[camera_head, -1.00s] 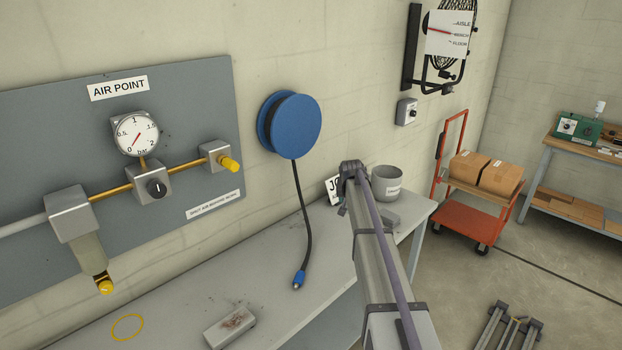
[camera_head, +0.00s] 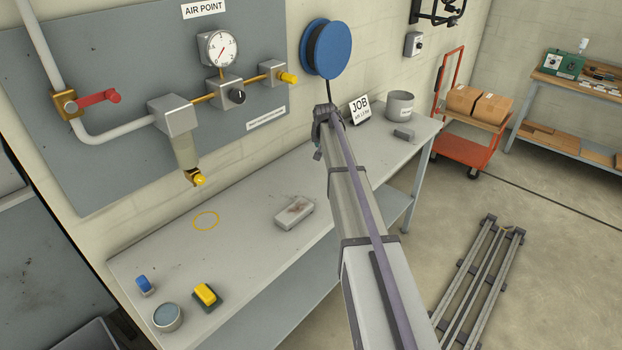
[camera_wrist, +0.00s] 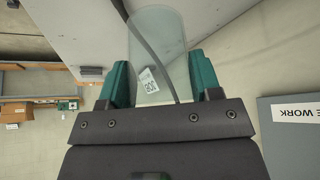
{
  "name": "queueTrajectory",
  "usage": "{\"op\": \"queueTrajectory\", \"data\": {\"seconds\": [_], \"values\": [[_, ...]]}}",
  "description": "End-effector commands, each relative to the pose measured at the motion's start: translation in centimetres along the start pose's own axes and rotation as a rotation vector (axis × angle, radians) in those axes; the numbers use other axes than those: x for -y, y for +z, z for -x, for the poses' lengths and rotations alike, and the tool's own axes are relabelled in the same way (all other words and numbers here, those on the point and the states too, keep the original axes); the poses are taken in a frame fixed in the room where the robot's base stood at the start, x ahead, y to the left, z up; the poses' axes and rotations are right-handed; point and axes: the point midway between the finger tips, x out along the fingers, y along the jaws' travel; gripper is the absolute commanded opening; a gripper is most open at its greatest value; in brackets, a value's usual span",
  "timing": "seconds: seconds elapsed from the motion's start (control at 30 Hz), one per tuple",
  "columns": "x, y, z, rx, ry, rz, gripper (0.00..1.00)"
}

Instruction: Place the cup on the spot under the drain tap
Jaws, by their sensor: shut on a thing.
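The clear cup (camera_wrist: 158,35) is held between the two green fingers of my gripper (camera_wrist: 161,80) in the wrist view. The gripper is shut on it. The drain tap (camera_head: 199,180) is the yellow fitting under the filter bowl on the air panel. The spot (camera_head: 206,221) is a yellow ring on the bench below it, with nothing in it. My arm is to the right of the ring, so the cup appears away from it.
A stained grey block (camera_head: 294,213) lies right of the ring. A yellow-and-black item (camera_head: 206,297), a blue item (camera_head: 145,285) and a round tin (camera_head: 167,318) stand near the left front. A JOB card (camera_head: 360,108) and grey pot (camera_head: 399,105) stand at the far end.

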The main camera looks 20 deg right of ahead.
Motion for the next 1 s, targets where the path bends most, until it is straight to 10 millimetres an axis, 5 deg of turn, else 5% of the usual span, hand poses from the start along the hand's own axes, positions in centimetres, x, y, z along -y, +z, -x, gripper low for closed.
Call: {"op": "queueTrajectory", "data": {"seconds": [0.2,0.4,0.6,0.97,1.0], "values": [[0.0,3.0,-5.2,0.0,0.0,0.0,0.35],[0.0,3.2,-5.6,0.0,0.0,0.0,0.35],[0.0,5.1,-8.9,0.0,0.0,0.0,0.35],[0.0,5.1,-8.8,0.0,0.0,0.0,0.35],[0.0,5.0,-8.7,0.0,0.0,0.0,0.61]]}}
